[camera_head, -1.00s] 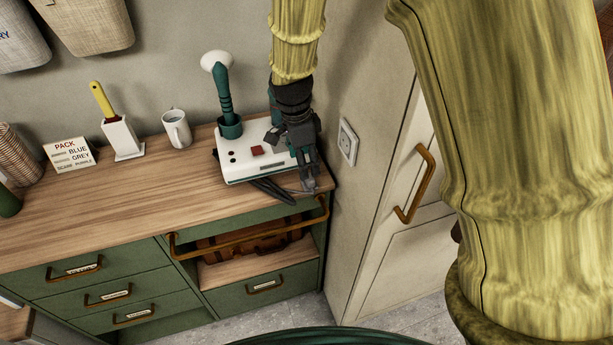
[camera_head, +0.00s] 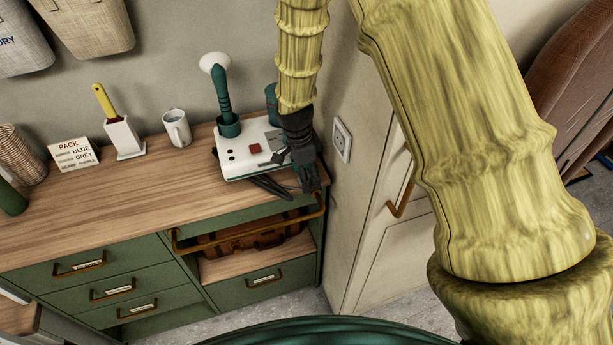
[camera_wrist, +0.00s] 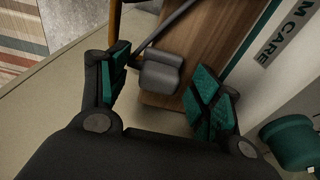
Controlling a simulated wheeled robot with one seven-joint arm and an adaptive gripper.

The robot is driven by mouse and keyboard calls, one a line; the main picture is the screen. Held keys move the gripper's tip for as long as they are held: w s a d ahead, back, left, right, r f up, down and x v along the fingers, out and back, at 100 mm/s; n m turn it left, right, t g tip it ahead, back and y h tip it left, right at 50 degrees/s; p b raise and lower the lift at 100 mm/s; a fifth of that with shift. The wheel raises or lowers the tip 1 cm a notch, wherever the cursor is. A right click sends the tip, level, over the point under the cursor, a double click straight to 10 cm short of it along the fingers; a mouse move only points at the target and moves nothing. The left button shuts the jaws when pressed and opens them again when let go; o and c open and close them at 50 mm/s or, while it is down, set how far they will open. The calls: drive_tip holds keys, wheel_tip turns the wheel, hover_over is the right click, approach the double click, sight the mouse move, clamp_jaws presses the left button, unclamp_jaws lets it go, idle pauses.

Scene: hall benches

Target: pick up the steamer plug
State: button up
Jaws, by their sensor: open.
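The steamer plug (camera_wrist: 161,72) is a dark grey block with a cord running up and right from it in the wrist view. It lies at the end of the wooden worktop (camera_wrist: 172,99). My gripper (camera_wrist: 163,82) is open, with one green-padded finger on each side of the plug; I cannot tell whether either touches it. In the head view my gripper (camera_head: 308,183) points down at the worktop's right end and hides the plug. The white steamer base (camera_head: 237,157) stands just left of my gripper, with dark cord in front of it.
A wall socket (camera_head: 342,142) and a tall cabinet with a handle (camera_head: 401,195) stand close on the right. A brass rail (camera_head: 245,232) runs along the worktop's front. A mug (camera_head: 177,128), a brush holder (camera_head: 124,138) and a sign (camera_head: 73,154) stand left. The front-left worktop is clear.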

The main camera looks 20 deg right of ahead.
drive_tip(key=shift+s, duration=0.15)
drive_tip(key=shift+f, duration=0.1)
drive_tip(key=shift+c, duration=1)
drive_tip(key=c, duration=0.8)
drive_tip(key=shift+c, duration=0.2)
